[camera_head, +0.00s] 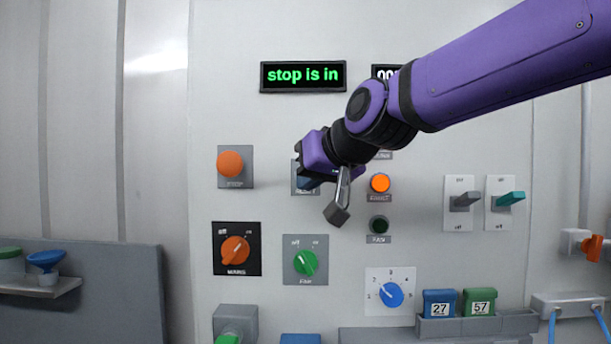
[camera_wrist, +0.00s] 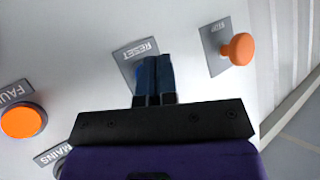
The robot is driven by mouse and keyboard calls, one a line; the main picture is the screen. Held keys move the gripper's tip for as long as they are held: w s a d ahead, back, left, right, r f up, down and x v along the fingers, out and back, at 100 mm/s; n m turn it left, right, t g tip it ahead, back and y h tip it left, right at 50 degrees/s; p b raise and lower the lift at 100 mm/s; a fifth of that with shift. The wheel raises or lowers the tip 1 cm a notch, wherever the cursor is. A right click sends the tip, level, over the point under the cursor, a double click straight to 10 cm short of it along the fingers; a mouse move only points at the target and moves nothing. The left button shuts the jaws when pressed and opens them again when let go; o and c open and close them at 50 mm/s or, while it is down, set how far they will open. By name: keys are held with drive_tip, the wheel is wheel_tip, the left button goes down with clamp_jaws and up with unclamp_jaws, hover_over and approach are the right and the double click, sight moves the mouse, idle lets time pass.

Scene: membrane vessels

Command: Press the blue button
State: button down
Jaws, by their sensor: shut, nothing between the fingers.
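The RESET plate (camera_wrist: 136,50) shows in the wrist view, directly beyond my fingertips. The blue button on it is mostly hidden behind my gripper (camera_wrist: 154,62); only a sliver of blue shows beside the fingers. In the head view the grey RESET plate (camera_head: 297,178) is also largely covered by my gripper (camera_head: 305,183). My gripper is shut and empty, its fingers pointing at the panel over the button. I cannot tell whether the fingertips touch the button.
The orange stop button (camera_head: 230,164) is left of the RESET plate; it also shows in the wrist view (camera_wrist: 238,49). The lit orange FAULT button (camera_head: 380,183) is to the right. Below are the MAINS knob (camera_head: 235,250) and green knob (camera_head: 305,262). A display (camera_head: 303,76) reads "stop is in".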

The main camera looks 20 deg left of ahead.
drive_tip(key=shift+w+a, duration=0.1)
drive_tip(key=shift+w, duration=0.3)
drive_tip(key=shift+w+a, duration=0.1)
drive_tip(key=shift+w, duration=0.3)
idle(0.9)
drive_tip(key=shift+s, duration=0.1)
drive_tip(key=shift+s+d, duration=0.2)
drive_tip(key=shift+s, duration=0.5)
drive_tip(key=shift+s, duration=0.1)
drive_tip(key=shift+s+d, duration=0.2)
drive_tip(key=shift+s, duration=0.6)
drive_tip(key=shift+s+d, duration=0.2)
drive_tip(key=shift+s, duration=0.55)
drive_tip(key=shift+s+d, duration=0.2)
drive_tip(key=shift+s, duration=0.6)
